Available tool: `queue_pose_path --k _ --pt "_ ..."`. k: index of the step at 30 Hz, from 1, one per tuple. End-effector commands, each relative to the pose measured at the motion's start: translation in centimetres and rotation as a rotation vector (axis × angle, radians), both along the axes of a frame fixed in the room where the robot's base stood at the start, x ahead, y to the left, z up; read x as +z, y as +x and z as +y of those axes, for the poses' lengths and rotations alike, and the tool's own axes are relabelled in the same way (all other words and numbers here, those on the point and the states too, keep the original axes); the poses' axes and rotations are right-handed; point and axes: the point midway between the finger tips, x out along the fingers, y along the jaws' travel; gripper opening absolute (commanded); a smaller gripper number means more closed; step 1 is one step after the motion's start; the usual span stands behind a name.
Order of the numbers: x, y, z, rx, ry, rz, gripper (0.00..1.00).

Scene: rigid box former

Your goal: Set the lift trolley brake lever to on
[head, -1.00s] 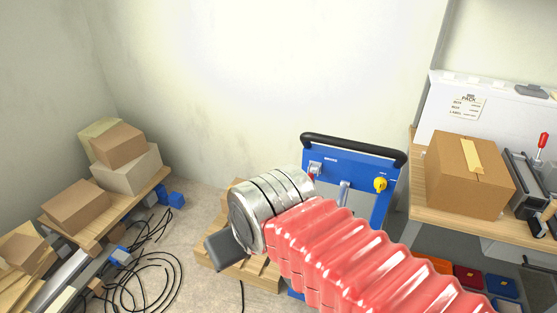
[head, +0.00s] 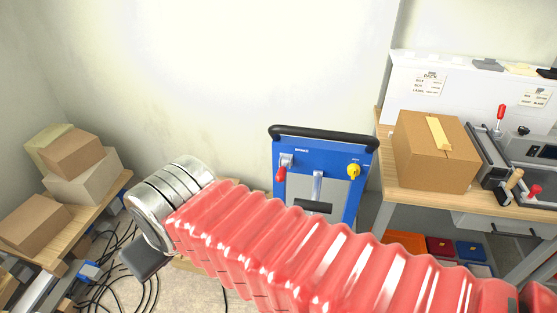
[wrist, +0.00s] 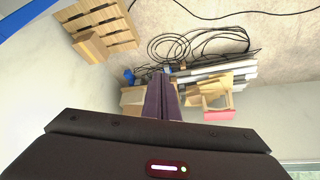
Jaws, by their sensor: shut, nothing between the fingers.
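The blue lift trolley panel (head: 325,160) stands by the wall in the middle of the head view, with a black push bar (head: 325,136) on top. A red-handled lever (head: 281,174) on a metal plate at its upper left hangs downward; its label is too small to read. A yellow knob (head: 353,171) sits at the upper right. My red-sleeved arm crosses in front of the panel's lower part. My gripper (wrist: 162,76) shows in the wrist view with its dark fingers together and empty, over the floor clutter. It is left of the trolley, apart from the lever.
A wooden bench (head: 470,204) at right holds a cardboard box (head: 436,150) and a machine with red-knobbed levers. Boxes stand on a low wooden shelf (head: 100,205) at left. Black cables (head: 120,270) lie on the floor. A wooden pallet (wrist: 103,30) shows in the wrist view.

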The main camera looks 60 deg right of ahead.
Motion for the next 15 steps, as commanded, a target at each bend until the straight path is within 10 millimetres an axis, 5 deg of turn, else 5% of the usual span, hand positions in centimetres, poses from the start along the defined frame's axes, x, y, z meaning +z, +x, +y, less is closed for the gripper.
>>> queue_pose_path --k 10,15 --pt "1.4 1.3 -2.1 -0.102 0.008 0.024 0.00" --pt "3.3 2.9 -6.2 -0.260 0.020 0.060 0.00"
